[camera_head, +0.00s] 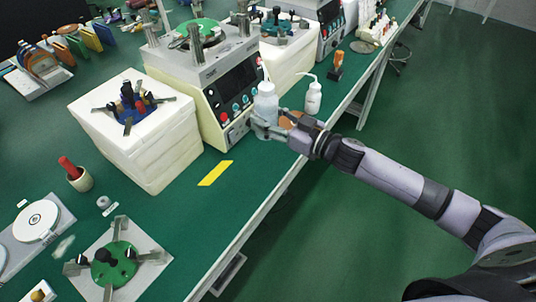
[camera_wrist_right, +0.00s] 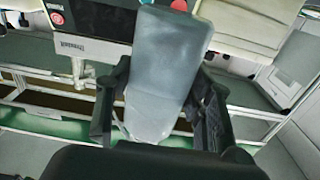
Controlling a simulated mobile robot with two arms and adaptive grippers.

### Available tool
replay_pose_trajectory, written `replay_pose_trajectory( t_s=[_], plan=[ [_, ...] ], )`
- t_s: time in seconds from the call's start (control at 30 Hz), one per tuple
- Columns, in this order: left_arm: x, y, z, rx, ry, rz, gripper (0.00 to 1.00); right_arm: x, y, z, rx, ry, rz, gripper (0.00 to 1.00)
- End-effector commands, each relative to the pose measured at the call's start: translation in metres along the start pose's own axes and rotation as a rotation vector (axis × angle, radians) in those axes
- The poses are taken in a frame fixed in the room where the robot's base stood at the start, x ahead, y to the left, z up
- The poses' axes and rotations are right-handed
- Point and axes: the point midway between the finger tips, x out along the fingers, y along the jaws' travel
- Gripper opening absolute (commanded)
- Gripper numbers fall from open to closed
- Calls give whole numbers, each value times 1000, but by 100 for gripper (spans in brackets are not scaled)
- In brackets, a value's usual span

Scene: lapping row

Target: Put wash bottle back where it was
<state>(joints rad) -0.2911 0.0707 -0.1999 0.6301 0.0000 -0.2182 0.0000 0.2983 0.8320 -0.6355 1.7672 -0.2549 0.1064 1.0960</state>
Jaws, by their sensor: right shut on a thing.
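A white wash bottle (camera_head: 265,104) stands upright in the grip of my right gripper (camera_head: 268,128), in front of the lapping machine with the dark screen. In the right wrist view the bottle (camera_wrist_right: 168,65) is a pale translucent body between the two dark fingers of my right gripper (camera_wrist_right: 160,110). I cannot tell whether its base touches the bench. A second, smaller white wash bottle (camera_head: 313,98) with a bent spout stands just to the right on the green bench (camera_head: 250,185). My left gripper is not in view.
The lapping machine (camera_head: 235,92) is close behind the held bottle. An orange-topped bottle (camera_head: 336,65) stands farther back.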

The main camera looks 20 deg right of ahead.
Motion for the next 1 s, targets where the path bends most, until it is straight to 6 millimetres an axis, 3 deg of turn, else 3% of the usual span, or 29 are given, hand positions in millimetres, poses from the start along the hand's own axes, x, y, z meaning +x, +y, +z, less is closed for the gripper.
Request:
replay_pose_trajectory(
  t_s=[0.1, 0.3, 0.53, 0.73, 1.0],
  plan=[
    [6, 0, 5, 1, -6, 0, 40, 1, 0, 35, 6, 2, 3, 9],
    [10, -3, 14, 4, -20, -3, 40, 1, 0, 77, 2, 3, 2, 9],
    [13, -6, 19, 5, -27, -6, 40, 1, 0, 97, -1, 3, 2, 9],
    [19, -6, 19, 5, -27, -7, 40, 1, 1, 128, 0, 3, 3, 9],
    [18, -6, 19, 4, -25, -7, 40, 1, 1, 133, -3, 4, 0, 9]
  ],
)
